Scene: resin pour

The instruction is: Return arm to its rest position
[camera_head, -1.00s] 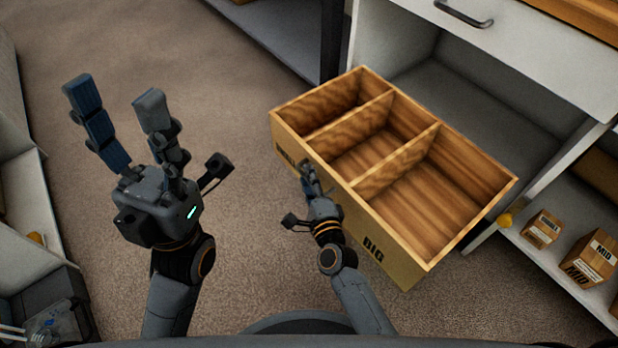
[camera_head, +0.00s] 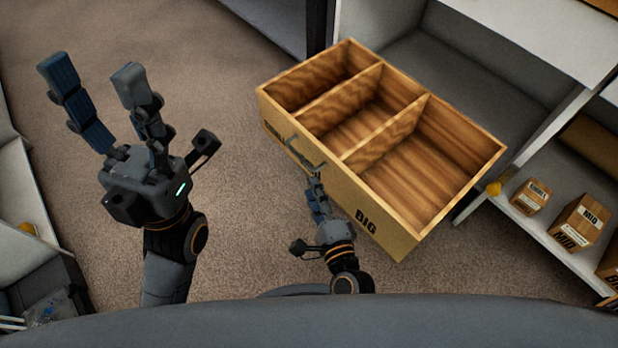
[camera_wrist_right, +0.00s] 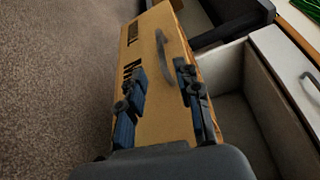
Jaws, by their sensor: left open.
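My left gripper (camera_head: 93,78) is raised over the carpet at the left, fingers spread, with nothing between them. My right gripper (camera_head: 315,188) is just in front of the wooden drawer (camera_head: 381,224), near its metal handle (camera_head: 303,157). In the right wrist view, the fingers of the right gripper (camera_wrist_right: 161,84) stand apart, with the handle (camera_wrist_right: 162,52) just beyond them and clear of their grip. The drawer is pulled out, and its three compartments look empty. Its front bears labels, with "BIG" readable at one end.
A white shelf unit (camera_head: 545,235) at the right holds several labelled cardboard boxes (camera_head: 580,222) and a small yellow object (camera_head: 493,188). Another white unit (camera_head: 22,185) stands along the left edge. Open carpet (camera_head: 225,110) lies between my left gripper and the drawer.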

